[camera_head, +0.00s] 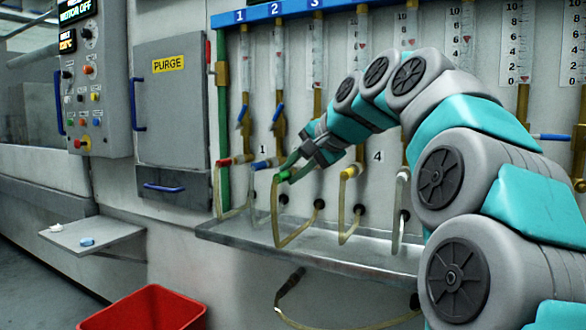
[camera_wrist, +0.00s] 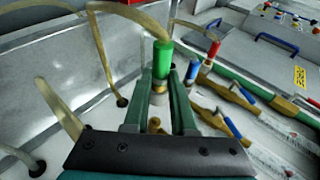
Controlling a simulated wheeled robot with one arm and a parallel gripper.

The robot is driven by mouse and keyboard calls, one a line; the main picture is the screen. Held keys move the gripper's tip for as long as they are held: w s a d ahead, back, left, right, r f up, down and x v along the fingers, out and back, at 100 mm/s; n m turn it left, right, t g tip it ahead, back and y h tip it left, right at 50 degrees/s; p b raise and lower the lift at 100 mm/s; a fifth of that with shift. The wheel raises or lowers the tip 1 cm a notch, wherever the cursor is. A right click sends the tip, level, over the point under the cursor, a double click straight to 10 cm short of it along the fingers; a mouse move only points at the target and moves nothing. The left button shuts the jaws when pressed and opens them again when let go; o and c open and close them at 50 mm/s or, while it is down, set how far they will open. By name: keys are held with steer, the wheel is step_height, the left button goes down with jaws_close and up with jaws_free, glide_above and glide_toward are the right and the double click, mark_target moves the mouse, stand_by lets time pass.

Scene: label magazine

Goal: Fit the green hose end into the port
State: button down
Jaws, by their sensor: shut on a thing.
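The green hose end (camera_head: 284,176) is at the tips of my gripper (camera_head: 293,166), beside the row of hose fittings on the wall panel. In the wrist view the green hose end (camera_wrist: 162,58) is clasped between the two finger tips, its clear yellowish hose (camera_wrist: 133,14) bending away at the far side. A brass fitting (camera_wrist: 155,123) shows between the fingers, nearer the palm, in line with the green end. A gap shows between them in this view. In the head view my gripper hides the port behind it.
A red-ended hose (camera_head: 237,160) and a blue-ended hose (camera_head: 265,164) sit left of my gripper; a yellow-ended one (camera_head: 351,171) is right. A metal trough (camera_head: 330,262) runs below. A red bin (camera_head: 146,310) and a small shelf (camera_head: 95,236) are lower left.

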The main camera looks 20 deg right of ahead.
steer(key=shift+w+d+p, duration=0.5)
steer(key=shift+w+d, duration=0.4)
steer(key=shift+d, duration=0.25)
steer(key=shift+w+d+p, duration=0.5)
steer(key=shift+w+d, duration=0.35)
steer(key=shift+d, duration=0.25)
steer(key=shift+r+p, duration=0.15)
steer(key=shift+p, duration=0.6)
steer(key=shift+w+d+p, duration=0.5)
steer(key=shift+w+d, duration=0.25)
steer(key=shift+d, duration=0.15)
stand_by(0.7)
steer(key=c, duration=0.7)
jaws_free()
steer(key=shift+o, duration=0.2)
steer(key=v, duration=0.7)
steer(key=shift+s+r, duration=0.2)
steer(key=shift+s, duration=0.1)
